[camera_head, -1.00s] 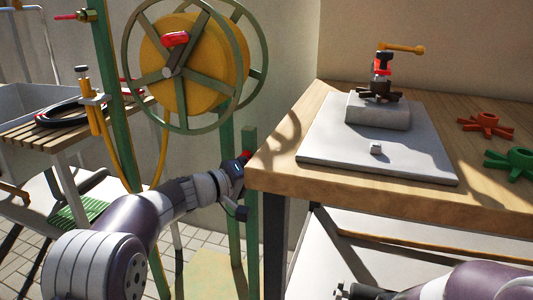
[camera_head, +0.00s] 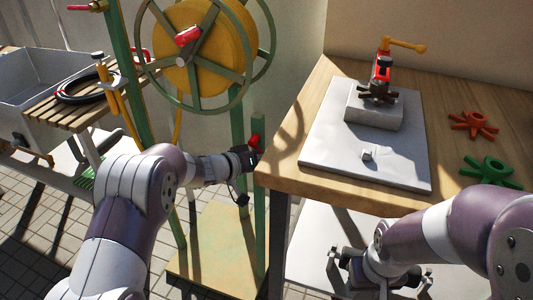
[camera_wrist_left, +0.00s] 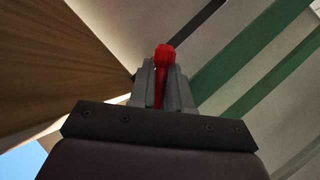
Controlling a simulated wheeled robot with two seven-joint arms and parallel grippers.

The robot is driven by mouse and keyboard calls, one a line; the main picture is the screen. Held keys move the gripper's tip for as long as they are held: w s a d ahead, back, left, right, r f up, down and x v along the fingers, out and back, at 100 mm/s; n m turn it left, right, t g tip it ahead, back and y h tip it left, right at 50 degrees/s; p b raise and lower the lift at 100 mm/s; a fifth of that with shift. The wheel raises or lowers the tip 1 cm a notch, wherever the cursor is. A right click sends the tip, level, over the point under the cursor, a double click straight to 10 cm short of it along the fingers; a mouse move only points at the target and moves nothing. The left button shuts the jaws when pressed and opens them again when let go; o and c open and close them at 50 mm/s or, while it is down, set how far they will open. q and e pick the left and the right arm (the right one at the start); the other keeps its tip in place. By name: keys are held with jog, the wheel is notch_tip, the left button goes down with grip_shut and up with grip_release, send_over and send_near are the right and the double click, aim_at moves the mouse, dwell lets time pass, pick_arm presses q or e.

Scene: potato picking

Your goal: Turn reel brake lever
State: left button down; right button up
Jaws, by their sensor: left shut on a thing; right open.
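The reel (camera_head: 202,45) is a yellow drum with green spoked wheels on a green stand. A short red lever (camera_head: 254,140) shows beside the green post near the table corner; I take it to be the brake lever. My left gripper (camera_head: 246,155) is at this lever. My right gripper (camera_head: 378,272) is open and empty, low in front of the wooden table.
The wooden table (camera_head: 290,168) carries a pale slab (camera_head: 330,160) with a valve-like fitting (camera_head: 380,72). A slatted bench (camera_head: 65,112) with a black hose ring is at left.

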pick_arm(q)
jog(key=shift+f, duration=0.15)
jog(key=c, duration=1.1)
grip_release()
jog(key=shift+c, duration=0.2)
jog(key=p+v, duration=0.4)
jog(key=v, duration=0.8)
jog(key=shift+s+a, duration=0.25)
